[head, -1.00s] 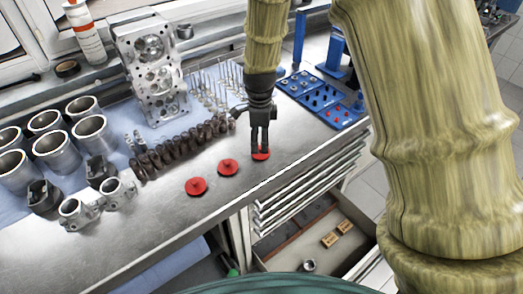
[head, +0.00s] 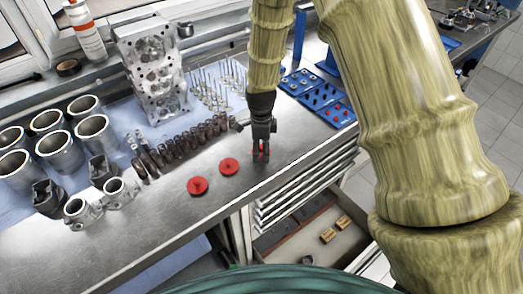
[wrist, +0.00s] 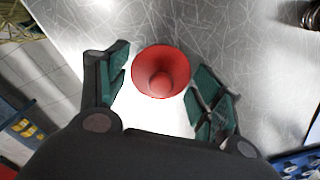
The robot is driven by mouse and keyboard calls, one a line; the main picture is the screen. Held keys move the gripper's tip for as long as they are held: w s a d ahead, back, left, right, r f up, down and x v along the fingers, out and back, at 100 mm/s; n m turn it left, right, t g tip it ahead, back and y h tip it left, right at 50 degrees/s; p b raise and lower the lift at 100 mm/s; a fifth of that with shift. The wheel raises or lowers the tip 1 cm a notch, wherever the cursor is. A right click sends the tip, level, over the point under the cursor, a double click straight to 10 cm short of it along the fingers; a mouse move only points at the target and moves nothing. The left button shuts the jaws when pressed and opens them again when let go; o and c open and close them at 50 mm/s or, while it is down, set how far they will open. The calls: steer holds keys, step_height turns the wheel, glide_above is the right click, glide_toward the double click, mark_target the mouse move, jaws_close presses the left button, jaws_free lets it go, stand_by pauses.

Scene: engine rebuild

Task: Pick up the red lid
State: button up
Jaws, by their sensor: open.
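My gripper (head: 261,156) points down over the steel bench top near its front edge. In the wrist view its two green-padded fingers (wrist: 162,80) are open, one on each side of a red lid (wrist: 160,65). The lid is round, with a raised knob in its middle, and a gap shows between it and the pads. In the head view only a little red shows between the fingers; the rest of this lid is hidden. Two more red lids, one nearer (head: 229,166) and one farther left (head: 197,186), lie flat on the bench to the left.
Dark parts (head: 180,146) stand in a row behind the lids. A cylinder head (head: 152,70) and several metal cylinders (head: 60,150) are farther left. Blue trays (head: 310,93) lie to the right. An open drawer (head: 325,233) is below the bench edge.

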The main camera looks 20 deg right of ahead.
steer(key=shift+w+f, duration=0.1)
steer(key=c, duration=0.5)
